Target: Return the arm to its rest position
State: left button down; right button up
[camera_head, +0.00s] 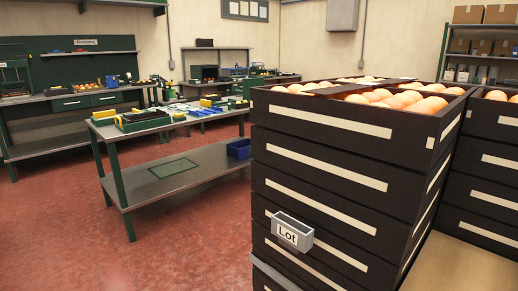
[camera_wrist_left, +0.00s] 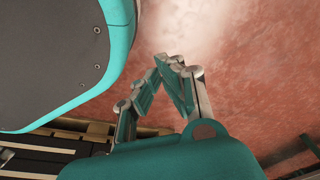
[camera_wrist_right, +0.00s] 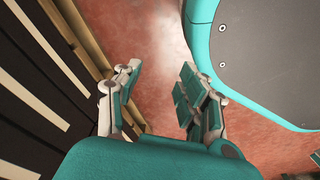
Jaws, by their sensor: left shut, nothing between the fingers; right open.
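My left gripper (camera_wrist_left: 168,68) shows in the left wrist view with its fingertips together and nothing between them. It hangs over the red floor, beside my own teal and grey base. My right gripper (camera_wrist_right: 158,84) shows in the right wrist view with its fingers apart and empty, also over the red floor, between my base and the dark crates at the left. Neither arm shows in the head view.
A stack of black crates (camera_head: 330,165) with oranges (camera_head: 410,98) on top stands close at the right, with a "Lot" holder (camera_head: 292,232) on its front. A workbench (camera_head: 165,125) with tools stands mid-left. The red floor (camera_head: 190,245) at front left is clear.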

pick_arm(q)
jog(key=s+a+r+p, duration=0.2)
jog(key=s+r+p, duration=0.2)
jog(key=s+p, duration=0.7)
jog(key=shift+s+g, duration=0.4)
jog(key=shift+s, duration=0.15)
pick_arm(e)
jog(key=s+d+r, duration=0.2)
jog(key=s+r, duration=0.2)
jog(key=s, duration=0.8)
jog(key=shift+d+g, duration=0.15)
jog(key=shift+g, duration=0.25)
pick_arm(q)
jog(key=shift+a+r, duration=0.1)
pick_arm(e)
jog(key=shift+s, duration=0.1)
